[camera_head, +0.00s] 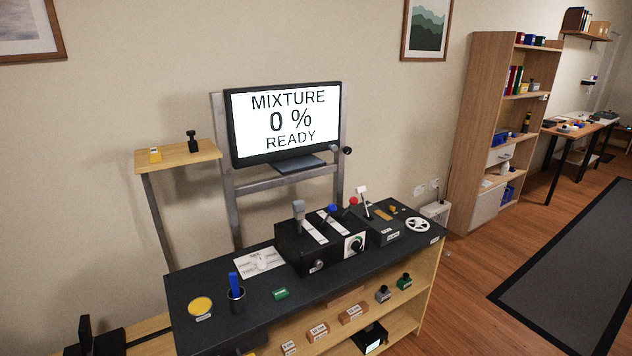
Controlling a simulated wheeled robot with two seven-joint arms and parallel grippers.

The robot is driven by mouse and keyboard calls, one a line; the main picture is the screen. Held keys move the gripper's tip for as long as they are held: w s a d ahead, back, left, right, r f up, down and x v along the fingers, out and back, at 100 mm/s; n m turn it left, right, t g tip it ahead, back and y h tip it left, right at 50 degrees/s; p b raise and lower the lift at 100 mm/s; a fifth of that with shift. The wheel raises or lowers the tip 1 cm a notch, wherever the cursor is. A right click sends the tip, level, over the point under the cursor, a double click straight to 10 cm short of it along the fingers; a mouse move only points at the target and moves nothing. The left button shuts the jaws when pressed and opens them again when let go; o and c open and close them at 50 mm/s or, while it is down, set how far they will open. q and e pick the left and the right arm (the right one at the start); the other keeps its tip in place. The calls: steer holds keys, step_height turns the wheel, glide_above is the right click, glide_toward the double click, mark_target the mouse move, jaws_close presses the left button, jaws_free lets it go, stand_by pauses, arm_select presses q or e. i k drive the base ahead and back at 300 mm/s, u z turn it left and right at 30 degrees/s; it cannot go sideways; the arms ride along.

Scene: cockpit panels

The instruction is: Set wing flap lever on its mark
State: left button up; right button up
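A black lever console (322,246) stands on the dark worktop. A grey-handled lever (298,210) rises at its left, with blue and red knobs to the right. A white-handled lever (363,193) stands upright on a smaller dark box (383,228) just right of the console. It has a flap-like grip, but its label is too small to read, so I cannot tell for sure which is the wing flap lever. Marks along the lever slots are too small to read. Neither of my grippers shows in the head view.
A monitor (286,122) behind the console reads "MIXTURE 0 % READY". A white wheel (417,224), a green block (280,294), a cup with a blue item (236,298) and a yellow disc (201,306) lie on the worktop (335,285). A bookcase (490,130) stands right.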

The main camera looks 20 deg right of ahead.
mark_target(359, 190)
steer(key=z, duration=0.15)
steer(key=i, duration=0.7)
steer(key=z, duration=0.9)
steer(key=i, duration=0.3)
steer(key=z, duration=1.7)
steer(key=i, duration=2.1)
steer(key=u, duration=3.45)
